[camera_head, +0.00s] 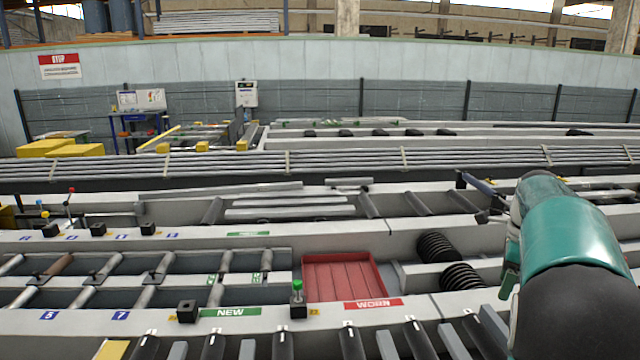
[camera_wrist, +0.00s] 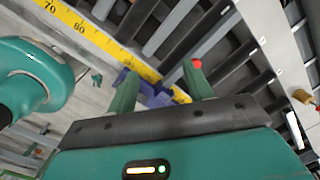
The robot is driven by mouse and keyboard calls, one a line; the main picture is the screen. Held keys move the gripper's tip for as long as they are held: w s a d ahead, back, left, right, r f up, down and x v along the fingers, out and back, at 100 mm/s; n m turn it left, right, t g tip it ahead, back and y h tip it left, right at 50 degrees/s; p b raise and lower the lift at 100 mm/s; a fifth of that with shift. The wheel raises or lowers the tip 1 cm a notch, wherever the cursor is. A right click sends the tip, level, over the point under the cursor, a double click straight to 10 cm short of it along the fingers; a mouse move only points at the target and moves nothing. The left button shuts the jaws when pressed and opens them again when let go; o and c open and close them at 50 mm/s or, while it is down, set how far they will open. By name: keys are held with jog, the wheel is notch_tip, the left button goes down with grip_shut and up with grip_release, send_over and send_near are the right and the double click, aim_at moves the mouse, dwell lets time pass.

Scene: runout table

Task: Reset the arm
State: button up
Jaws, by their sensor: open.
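My arm, teal and black, rises at the right edge of the head view, and its gripper end is hidden there behind the arm's own links. In the wrist view my gripper (camera_wrist: 158,88) shows two green fingers standing well apart, with nothing visible between them. Behind the fingers are a yellow measuring scale (camera_wrist: 85,32) and a blue part (camera_wrist: 150,95) whose kind I cannot tell. A small red tip shows at the end of the right finger.
The runout table holds rollers (camera_head: 350,342) at the front, a red tray (camera_head: 343,279), black coils (camera_head: 461,277) and a green-topped post (camera_head: 297,290) beside the NEW label (camera_head: 230,312). Long bars (camera_head: 350,160) lie across the back. A brass-coloured part (camera_wrist: 302,97) shows at right in the wrist view.

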jog(key=s+a+r+n+t, duration=0.1)
jog(key=s+a+r+n, duration=0.1)
jog(key=s+a+n, duration=0.6)
jog(key=s+a+r+n+t, duration=0.2)
jog(key=s+a+n, duration=0.25)
jog(key=a, duration=0.55)
jog(key=s+a+f+n+t, duration=0.1)
jog(key=s+a+f+n, duration=0.5)
jog(key=s+a+n, duration=0.3)
jog(key=s+n, duration=0.2)
jog(key=n, duration=0.1)
jog(key=shift+a+f+t, duration=0.15)
jog(key=shift+a+t, duration=0.05)
jog(key=shift+t, duration=0.1)
